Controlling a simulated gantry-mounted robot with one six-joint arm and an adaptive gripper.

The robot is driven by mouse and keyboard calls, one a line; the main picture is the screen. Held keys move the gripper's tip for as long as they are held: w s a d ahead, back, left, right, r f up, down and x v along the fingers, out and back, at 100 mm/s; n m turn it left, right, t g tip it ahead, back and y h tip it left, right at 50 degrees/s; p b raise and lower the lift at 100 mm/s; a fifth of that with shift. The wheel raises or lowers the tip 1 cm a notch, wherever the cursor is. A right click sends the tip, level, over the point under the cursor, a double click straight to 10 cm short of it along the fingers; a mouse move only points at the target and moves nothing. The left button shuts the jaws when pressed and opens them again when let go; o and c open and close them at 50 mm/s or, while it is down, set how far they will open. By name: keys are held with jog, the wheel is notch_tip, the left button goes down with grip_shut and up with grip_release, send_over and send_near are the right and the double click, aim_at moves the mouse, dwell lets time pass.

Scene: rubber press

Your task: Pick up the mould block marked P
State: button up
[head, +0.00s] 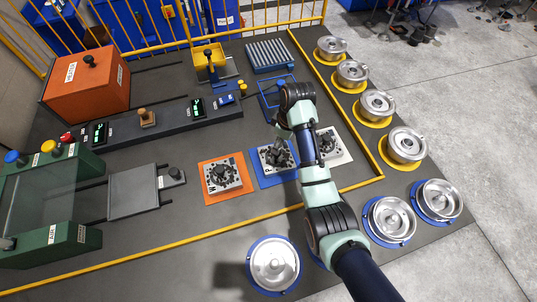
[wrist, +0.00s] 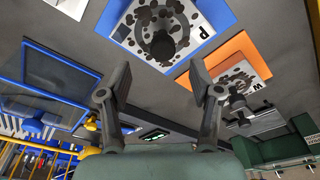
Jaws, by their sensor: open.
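The mould block marked P (wrist: 185,12) lies on a blue mat (wrist: 203,50) at the top of the wrist view. In the head view, the block (head: 266,157) is partly hidden by my arm. My gripper (wrist: 160,85) is open, with nothing between its fingers. The block lies beyond the fingertips in the wrist view, apart from them. In the head view, my gripper (head: 284,148) hangs over the block's area.
Block W (head: 221,175) sits on an orange mat to the left, and another block (head: 328,143) on a white mat to the right. A green press (head: 50,195) with a grey plate (head: 138,192) stands at left. Several round metal moulds (head: 376,104) line the right and front.

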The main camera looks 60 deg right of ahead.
aim_at(272, 165)
jog(key=shift+a+f, duration=0.1)
jog(key=shift+f, duration=0.7)
jog(key=f+b, duration=0.1)
jog(key=f, duration=0.1)
jog(key=w+f+b, duration=0.1)
jog(key=f, duration=0.2)
jog(key=shift+a+f+b, duration=0.1)
jog(key=shift+f+b, duration=0.25)
jog(key=shift+r, duration=0.1)
grip_shut()
jog(key=shift+w+r, duration=0.1)
